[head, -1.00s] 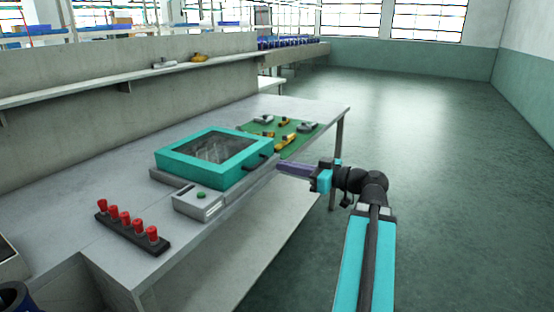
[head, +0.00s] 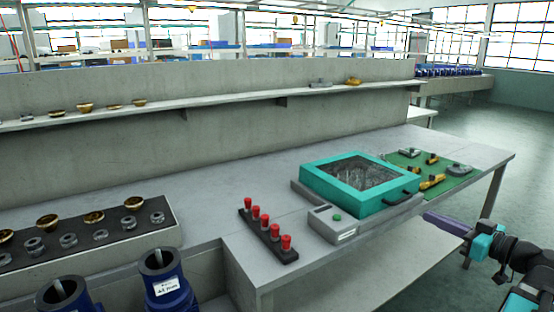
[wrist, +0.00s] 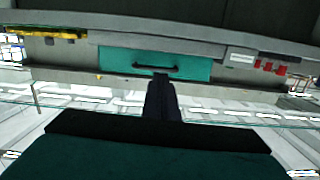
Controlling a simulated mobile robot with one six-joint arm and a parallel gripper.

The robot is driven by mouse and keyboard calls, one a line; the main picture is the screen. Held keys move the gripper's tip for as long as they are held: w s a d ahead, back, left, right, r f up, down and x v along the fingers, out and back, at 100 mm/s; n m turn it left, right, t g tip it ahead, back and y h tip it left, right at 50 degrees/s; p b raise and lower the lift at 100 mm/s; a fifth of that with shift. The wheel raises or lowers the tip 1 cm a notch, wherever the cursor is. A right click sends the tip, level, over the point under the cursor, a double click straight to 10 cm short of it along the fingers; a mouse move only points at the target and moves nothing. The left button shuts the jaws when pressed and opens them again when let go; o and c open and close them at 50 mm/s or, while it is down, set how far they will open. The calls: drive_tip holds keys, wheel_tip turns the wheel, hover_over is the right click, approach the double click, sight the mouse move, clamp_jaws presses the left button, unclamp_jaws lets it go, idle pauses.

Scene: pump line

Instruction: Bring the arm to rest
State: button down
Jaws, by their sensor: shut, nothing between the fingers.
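My gripper (head: 447,225) is at the right of the head view, in front of the table edge and to the right of the teal-framed box. It is shut and empty, a purple bar shape pointing left towards the box. In the wrist view the dark fingers (wrist: 161,98) are closed together, pointing at the teal front with its dark handle (wrist: 155,66). The teal box (head: 360,183) has a clear top and is closed. The gripper appears apart from the box.
A tray (head: 90,241) and blue pump housings (head: 166,284) are at left. Open floor lies at right.

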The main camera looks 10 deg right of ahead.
drive_tip(key=w+a+f+m+g+p, duration=0.1)
drive_tip(key=a+f+m+g+p, duration=0.2)
drive_tip(key=a+f, duration=0.55)
drive_tip(key=w+a+f+g+p, duration=0.1)
drive_tip(key=a+f+g+p, duration=0.4)
drive_tip(key=f, duration=0.7)
drive_tip(key=w+a+f+m+g+p, duration=0.1)
drive_tip(key=a+f+m+g, duration=0.15)
drive_tip(key=a+f, duration=0.7)
drive_tip(key=s+a+f+g+p, duration=0.35)
drive_tip(key=s+a+f, duration=0.2)
drive_tip(key=f, duration=0.25)
drive_tip(key=s+a+f+g+h+p, duration=0.1)
drive_tip(key=s+f+g+h+p, duration=0.1)
drive_tip(key=s, duration=0.5)
drive_tip(key=s+a+f+n+g+h+p, duration=0.1)
drive_tip(key=s+a+f+g+h+p, duration=0.1)
drive_tip(key=s+f, duration=0.3)
drive_tip(key=s+a+f+g+h+p, duration=0.2)
drive_tip(key=s+f+g, duration=0.1)
drive_tip(key=s, duration=0.7)
drive_tip(key=shift+s+a+f+h+p, duration=0.2)
drive_tip(key=shift+f+h+p, duration=0.1)
drive_tip(key=shift+f+p, duration=0.1)
drive_tip(key=shift+r, duration=0.1)
